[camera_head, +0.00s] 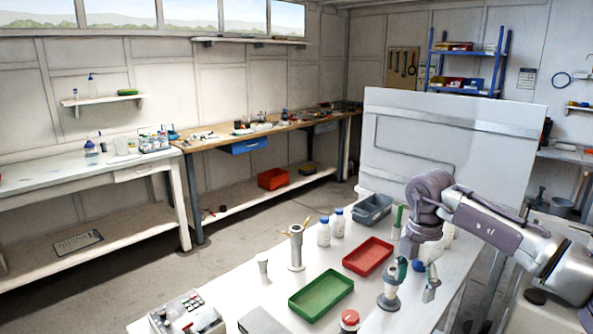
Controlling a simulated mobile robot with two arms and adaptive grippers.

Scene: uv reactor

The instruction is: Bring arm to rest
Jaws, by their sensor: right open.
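My right arm comes in from the right and bends down over the right part of the white table (240,292). My right gripper (414,281) points down with its fingers apart and seems to hold nothing. A small pale stand with a dark base (389,301) shows beside its left finger; I cannot tell whether they touch. A blue round thing shows between the fingers, too small to tell what it is. My left gripper is not in view.
A red tray (367,256) and a green tray (321,294) lie left of the gripper. A grey bin (373,211), white bottles (323,234), a metal cylinder (297,254), a red-capped jar (349,321) and a keypad device (186,316) stand around them. A large grey panel (455,140) rises behind.

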